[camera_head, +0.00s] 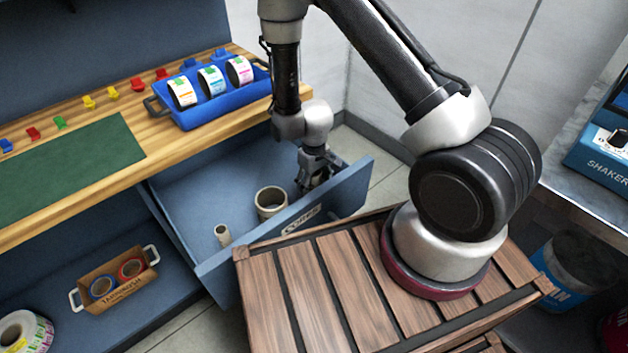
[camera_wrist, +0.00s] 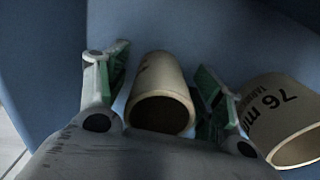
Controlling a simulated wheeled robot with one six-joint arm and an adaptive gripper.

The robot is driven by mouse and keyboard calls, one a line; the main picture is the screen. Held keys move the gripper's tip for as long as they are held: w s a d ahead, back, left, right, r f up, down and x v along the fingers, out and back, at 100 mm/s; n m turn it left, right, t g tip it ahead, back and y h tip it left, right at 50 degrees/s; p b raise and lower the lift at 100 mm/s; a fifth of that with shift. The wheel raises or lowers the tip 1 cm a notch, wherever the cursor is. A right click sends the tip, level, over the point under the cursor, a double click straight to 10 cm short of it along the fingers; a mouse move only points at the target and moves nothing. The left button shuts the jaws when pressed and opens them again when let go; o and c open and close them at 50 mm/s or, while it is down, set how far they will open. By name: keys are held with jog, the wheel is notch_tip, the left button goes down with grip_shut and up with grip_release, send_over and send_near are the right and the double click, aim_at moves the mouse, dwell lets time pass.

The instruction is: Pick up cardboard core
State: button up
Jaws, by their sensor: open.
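A tan cardboard core (camera_wrist: 158,78) lies in the wrist view between the two green-padded fingers of my gripper (camera_wrist: 162,80), its open end toward the camera. The fingers are apart, with a gap visible on each side. A wider core marked 76 mm (camera_wrist: 275,108) is just to the right. In the head view my gripper (camera_head: 316,172) reaches down into the open blue drawer (camera_head: 190,190), at its right end, and hides the core between its fingers. The wide core (camera_head: 270,202) stands left of it, and a small narrow core (camera_head: 222,235) stands farther left.
The drawer's front wall (camera_head: 345,192), labelled for cores, is close beside my gripper. A wooden bench top (camera_head: 55,235) overhangs the drawer's back, with a blue tray (camera_head: 210,110) of label rolls on it. A cardboard box (camera_head: 118,285) with tape rolls sits on the lower shelf.

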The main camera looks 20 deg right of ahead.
jog(key=c, duration=1)
jog(key=shift+o, duration=0.2)
